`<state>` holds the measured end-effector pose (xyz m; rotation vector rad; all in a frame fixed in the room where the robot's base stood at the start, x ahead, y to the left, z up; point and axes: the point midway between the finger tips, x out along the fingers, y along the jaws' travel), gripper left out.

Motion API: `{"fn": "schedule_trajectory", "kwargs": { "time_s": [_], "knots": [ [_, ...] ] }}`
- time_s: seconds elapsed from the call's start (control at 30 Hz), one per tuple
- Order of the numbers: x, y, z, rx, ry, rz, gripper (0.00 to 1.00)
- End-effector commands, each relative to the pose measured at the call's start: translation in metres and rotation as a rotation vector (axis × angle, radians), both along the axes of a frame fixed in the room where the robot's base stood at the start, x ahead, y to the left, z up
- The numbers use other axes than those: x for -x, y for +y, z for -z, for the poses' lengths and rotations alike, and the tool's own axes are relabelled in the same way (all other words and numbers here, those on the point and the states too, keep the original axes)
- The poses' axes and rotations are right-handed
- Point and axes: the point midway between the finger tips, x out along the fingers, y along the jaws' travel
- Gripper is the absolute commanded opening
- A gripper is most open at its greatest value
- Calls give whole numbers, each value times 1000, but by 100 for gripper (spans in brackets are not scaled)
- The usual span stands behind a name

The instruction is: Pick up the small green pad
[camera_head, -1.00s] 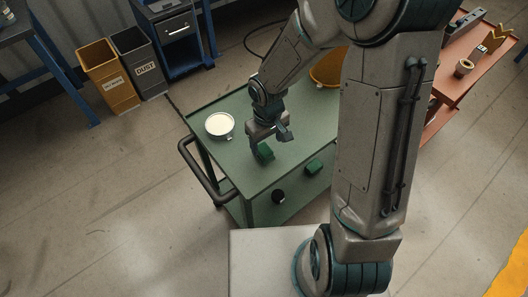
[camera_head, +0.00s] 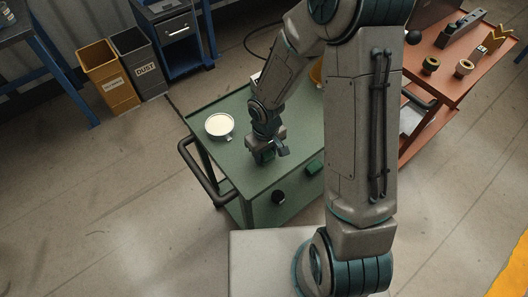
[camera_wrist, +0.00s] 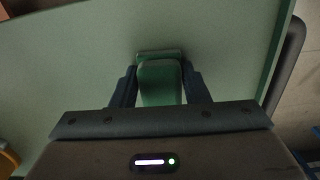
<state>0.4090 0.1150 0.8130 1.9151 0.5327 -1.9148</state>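A small green pad (camera_head: 268,156) is on the green cart top (camera_head: 236,165), directly below my gripper (camera_head: 270,151). In the wrist view the green pad (camera_wrist: 160,84) lies between the two dark fingers of my gripper (camera_wrist: 160,80), one on each side. The fingers are spread apart and appear very close to its sides; firm contact cannot be made out. The pad's far end looks wider than its near part. The head view hides part of the pad behind my gripper.
A white-topped round dish (camera_head: 219,126) stands at left. An orange-red bench (camera_head: 452,75) with couplers is at right.

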Motion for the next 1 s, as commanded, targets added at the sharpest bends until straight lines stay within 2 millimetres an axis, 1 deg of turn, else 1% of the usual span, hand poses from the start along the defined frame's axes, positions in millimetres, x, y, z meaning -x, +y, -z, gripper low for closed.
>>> {"fn": "schedule_trajectory", "kwargs": {
  "time_s": [0.27, 0.43, 0.57, 0.73, 1.0],
  "knots": [
    [0, 0, 0, 0, 0, 0, 19],
    [-1, 0, -6, 0, -2, 1, 19],
    [-1, 0, -18, -1, -3, 2, 19],
    [-1, 0, -44, -1, -5, 2, 19],
    [-62, -5, -76, -1, -4, 3, 19]
  ]
}}
